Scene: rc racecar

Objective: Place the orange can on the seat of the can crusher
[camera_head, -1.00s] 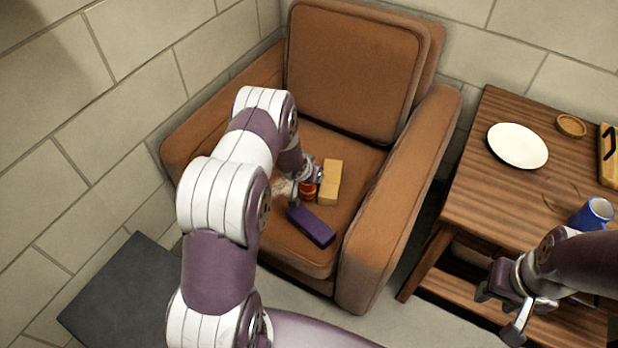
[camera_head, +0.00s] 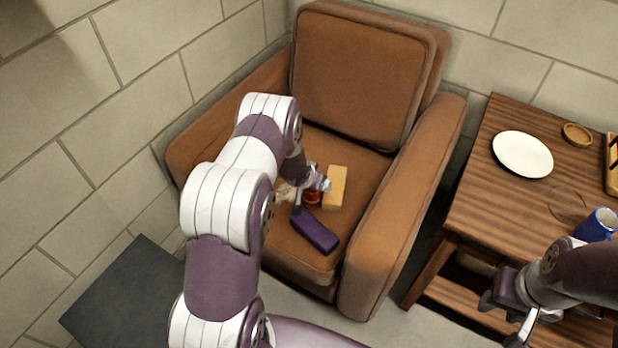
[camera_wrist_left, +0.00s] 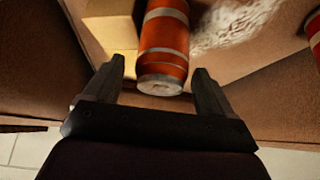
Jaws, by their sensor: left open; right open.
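The orange can (camera_head: 311,199) is on the brown armchair's seat, partly hidden by my left gripper (camera_head: 310,195). In the left wrist view the orange can (camera_wrist_left: 165,45), with pale bands, lies ahead between the two fingertips of my open left gripper (camera_wrist_left: 158,68). Gaps show on both sides of it, and its far end is cut off by the frame. My right gripper (camera_head: 510,318) is open and empty in front of the wooden table. I cannot make out a can crusher for certain in either view.
A yellow block (camera_head: 336,187) and a purple block (camera_head: 316,232) sit close to the can on the armchair (camera_head: 350,80). The side table (camera_head: 475,200) holds a white plate (camera_head: 522,154) and a blue mug (camera_head: 599,224).

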